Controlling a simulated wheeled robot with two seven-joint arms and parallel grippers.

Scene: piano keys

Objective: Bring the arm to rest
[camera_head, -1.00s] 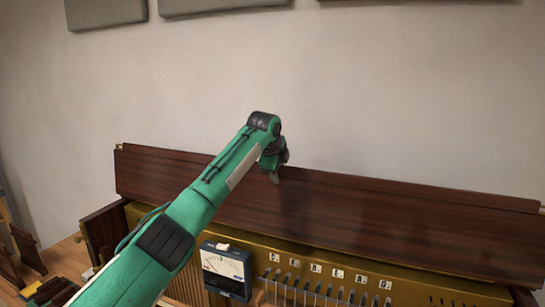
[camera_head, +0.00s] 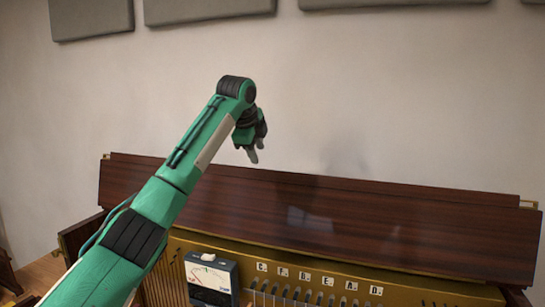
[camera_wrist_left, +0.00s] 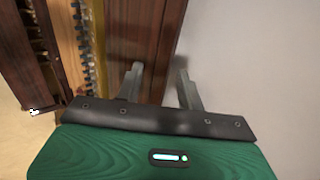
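My left arm (camera_head: 165,195) is green with black joints and reaches in from the lower left in the head view. My left gripper (camera_head: 254,156) hangs from its end, in front of the wall and above the piano's raised dark wooden lid (camera_head: 330,215). In the left wrist view the two grey fingers (camera_wrist_left: 160,85) are apart with nothing between them, and the lid's wood shows beyond. My right gripper is in neither view.
A dark meter with a white dial (camera_head: 207,276) stands by the brass plate (camera_head: 400,290) with letter labels. Grey panels (camera_head: 205,10) hang on the plain wall (camera_head: 400,120). The space above the lid is clear.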

